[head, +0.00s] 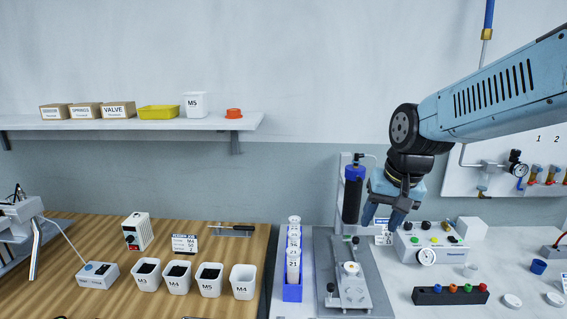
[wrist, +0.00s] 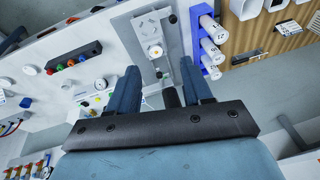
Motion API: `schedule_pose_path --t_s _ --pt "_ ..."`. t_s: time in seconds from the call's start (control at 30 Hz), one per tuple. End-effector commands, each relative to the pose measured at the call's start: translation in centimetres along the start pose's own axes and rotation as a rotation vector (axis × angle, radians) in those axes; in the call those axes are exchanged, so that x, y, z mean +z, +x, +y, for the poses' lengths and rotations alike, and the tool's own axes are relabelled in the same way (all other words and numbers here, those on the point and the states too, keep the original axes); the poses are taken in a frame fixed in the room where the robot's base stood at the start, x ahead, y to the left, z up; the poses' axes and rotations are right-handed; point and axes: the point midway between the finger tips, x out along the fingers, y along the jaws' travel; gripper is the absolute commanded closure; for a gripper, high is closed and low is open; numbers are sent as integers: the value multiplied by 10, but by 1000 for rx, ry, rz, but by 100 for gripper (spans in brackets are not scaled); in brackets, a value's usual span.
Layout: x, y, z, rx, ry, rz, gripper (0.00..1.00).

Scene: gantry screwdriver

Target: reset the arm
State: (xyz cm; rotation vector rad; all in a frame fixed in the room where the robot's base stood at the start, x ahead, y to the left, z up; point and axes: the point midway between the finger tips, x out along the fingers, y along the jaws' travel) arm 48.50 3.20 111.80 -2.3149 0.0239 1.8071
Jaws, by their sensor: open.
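My gripper (head: 388,221) hangs from the blue arm at the right of the head view, pointing down. It is beside the dark blue and black screwdriver (head: 352,195) on its gantry, just to the right of it. In the wrist view my gripper's two dark fingers (wrist: 158,92) are apart, with nothing held between them. The gantry's grey plate (head: 325,270) lies below, with a fixture (head: 351,284) on it. The fixture (wrist: 151,38) also shows beyond the fingers in the wrist view.
A blue rack (head: 291,291) of white numbered cylinders stands left of the gantry. White screw bins (head: 210,279) stand on the wooden bench. A control box with a gauge (head: 433,245) and a black block with coloured knobs (head: 450,295) are at the right. A shelf (head: 130,123) holds boxes.

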Motion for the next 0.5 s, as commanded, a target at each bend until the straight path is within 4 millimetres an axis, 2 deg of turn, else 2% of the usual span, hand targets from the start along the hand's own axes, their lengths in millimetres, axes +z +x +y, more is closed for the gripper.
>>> schedule_pose_path --t_s 0.03,0.2,0.5 --pt "6 -12 5 -2 -12 29 50" --pt "27 -42 19 11 -74 110 50" --pt "63 -76 34 72 -162 223 50"
